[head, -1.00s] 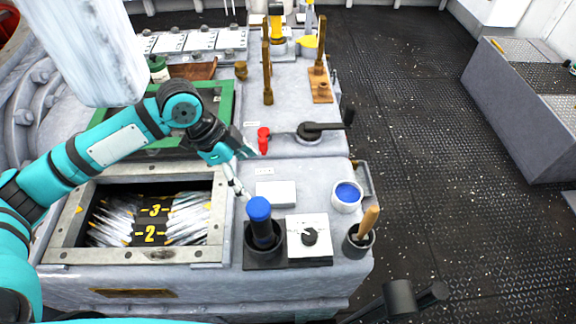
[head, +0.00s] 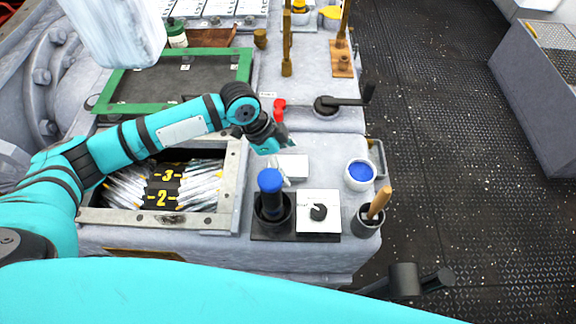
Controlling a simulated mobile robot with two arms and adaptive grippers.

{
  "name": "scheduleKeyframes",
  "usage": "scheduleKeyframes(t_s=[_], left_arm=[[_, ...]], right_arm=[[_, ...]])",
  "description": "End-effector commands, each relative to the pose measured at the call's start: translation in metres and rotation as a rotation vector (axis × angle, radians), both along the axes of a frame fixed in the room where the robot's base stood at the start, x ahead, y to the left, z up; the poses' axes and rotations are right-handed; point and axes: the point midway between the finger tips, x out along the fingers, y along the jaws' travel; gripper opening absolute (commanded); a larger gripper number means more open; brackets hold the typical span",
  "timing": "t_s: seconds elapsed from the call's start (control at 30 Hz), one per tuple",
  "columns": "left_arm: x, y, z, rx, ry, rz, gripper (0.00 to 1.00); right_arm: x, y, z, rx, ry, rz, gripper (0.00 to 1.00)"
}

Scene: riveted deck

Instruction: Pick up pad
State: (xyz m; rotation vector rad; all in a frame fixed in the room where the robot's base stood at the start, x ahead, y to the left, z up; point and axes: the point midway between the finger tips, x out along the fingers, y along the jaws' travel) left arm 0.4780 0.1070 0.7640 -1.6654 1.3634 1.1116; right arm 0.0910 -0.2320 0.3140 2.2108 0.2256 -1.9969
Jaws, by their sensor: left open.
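A flat white rectangular block (head: 294,165) lies on the grey deck top, right of the sunken bin; it may be the pad. A round white dish with a blue fill (head: 360,173) sits to its right and could also be the pad; I cannot tell which. My left gripper (head: 286,161) is open and points down at the left end of the white block. One finger and the blue-capped handle hide part of that end. I cannot tell whether the fingers touch the block.
A blue-capped handle (head: 271,182) stands in a dark cup close in front of the gripper. Beside it are a white plate with a black knob (head: 318,212) and a cup with a wooden handle (head: 379,204). A red peg (head: 279,107) and black crank (head: 345,101) stand behind.

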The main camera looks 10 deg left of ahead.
Motion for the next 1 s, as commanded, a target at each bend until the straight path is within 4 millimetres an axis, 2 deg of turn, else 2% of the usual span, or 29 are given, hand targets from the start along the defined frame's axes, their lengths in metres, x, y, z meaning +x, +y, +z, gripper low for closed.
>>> scheduleKeyframes(t_s=[0.17,1.0], left_arm=[[0.001,-0.004,-0.012,0.001,0.001,0.001,0.90],[0.001,-0.004,-0.017,0.001,0.001,0.001,0.90]], right_arm=[[-0.001,0.000,-0.001,0.000,0.002,0.000,0.40],[-0.006,-0.005,0.005,-0.007,0.011,-0.002,0.40]])
